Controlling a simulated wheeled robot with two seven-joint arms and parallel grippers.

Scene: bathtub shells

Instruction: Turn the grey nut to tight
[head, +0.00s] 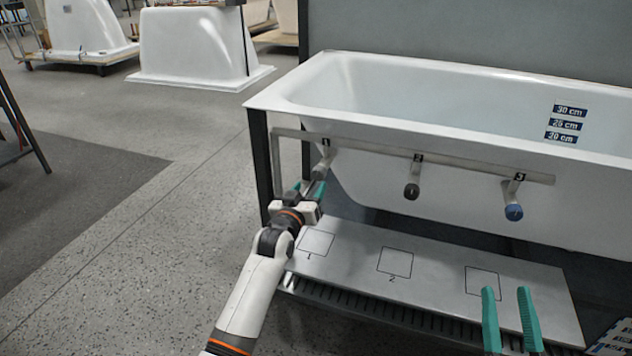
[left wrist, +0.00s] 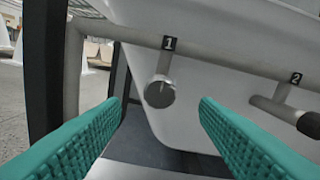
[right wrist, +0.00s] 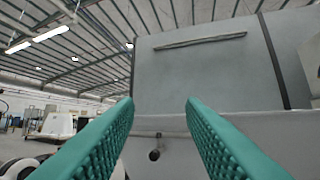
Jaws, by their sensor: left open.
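The grey nut (head: 319,172) sits on the stub marked 1, at the left end of the grey rail on the tub's side. In the left wrist view the grey nut (left wrist: 160,93) shows its round face ahead, between my finger lines. My left gripper (head: 308,188) is open and just in front of the nut, with no finger seen touching it. How far the nut is turned I cannot tell. My right gripper (head: 507,289) is open and empty, low at the front right, away from the nuts.
Below lies a board (head: 355,259) with marked squares, bare. The white tub (head: 400,95) stands behind. A dark frame post (head: 259,160) is close left of my left gripper.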

